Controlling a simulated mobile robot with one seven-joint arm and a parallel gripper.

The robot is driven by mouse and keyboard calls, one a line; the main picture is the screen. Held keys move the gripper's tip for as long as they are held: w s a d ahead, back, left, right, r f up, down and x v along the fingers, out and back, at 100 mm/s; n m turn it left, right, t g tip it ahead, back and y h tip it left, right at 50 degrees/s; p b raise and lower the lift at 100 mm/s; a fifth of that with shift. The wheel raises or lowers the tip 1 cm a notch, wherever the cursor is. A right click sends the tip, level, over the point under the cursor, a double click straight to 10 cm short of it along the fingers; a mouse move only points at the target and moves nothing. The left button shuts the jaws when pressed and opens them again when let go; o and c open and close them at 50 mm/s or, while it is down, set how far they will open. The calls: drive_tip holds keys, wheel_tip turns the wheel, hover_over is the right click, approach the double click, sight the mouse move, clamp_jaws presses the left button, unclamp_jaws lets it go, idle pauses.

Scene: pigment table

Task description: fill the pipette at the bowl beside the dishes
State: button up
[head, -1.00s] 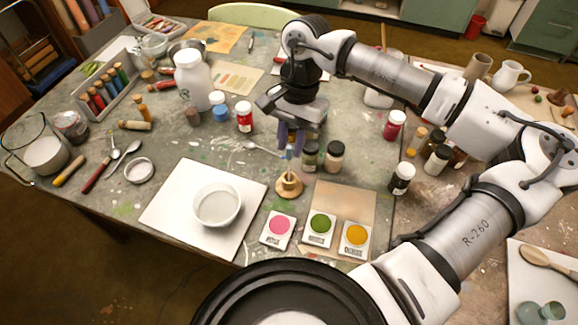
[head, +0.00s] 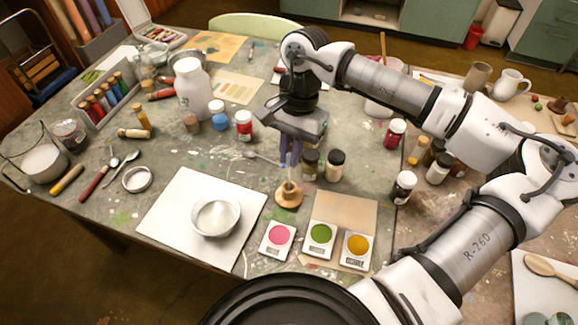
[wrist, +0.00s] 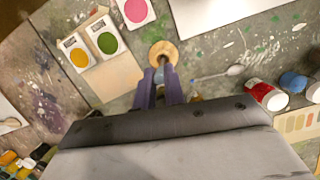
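The white bowl (head: 207,228) stands on a white board left of the dishes. The pink dish (head: 278,236), green dish (head: 320,235) and yellow dish (head: 357,246) sit on small white labelled cards. A round wooden stand (head: 289,199) is just behind the pink dish. The slim pipette (wrist: 160,76) appears to stand upright in it, mostly hidden by my fingers. My gripper (head: 289,163) points down over the stand with its purple fingers on either side of the pipette. A gap shows between the fingers in the wrist view (wrist: 160,93); contact is not clear.
Two dark jars (head: 334,166) stand close behind and right of the stand. A red-labelled jar (head: 244,126) and a white bottle (head: 191,90) stand farther back left. A spoon (head: 262,157) lies behind the stand. The white board (head: 175,215) is clear around the bowl.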

drive_tip(key=shift+s+a+r+p+v, duration=0.2)
drive_tip(key=shift+p+v, duration=0.3)
drive_tip(key=shift+v, duration=0.65)
drive_tip(key=shift+s+a+f+p+v, duration=0.1)
drive_tip(key=shift+s+p+v, duration=0.3)
drive_tip(key=shift+v, duration=0.7)
drive_tip(key=shift+s+a+r+p+v, duration=0.1)
drive_tip(key=shift+p+v, duration=0.5)
drive_tip(key=shift+v, duration=0.55)
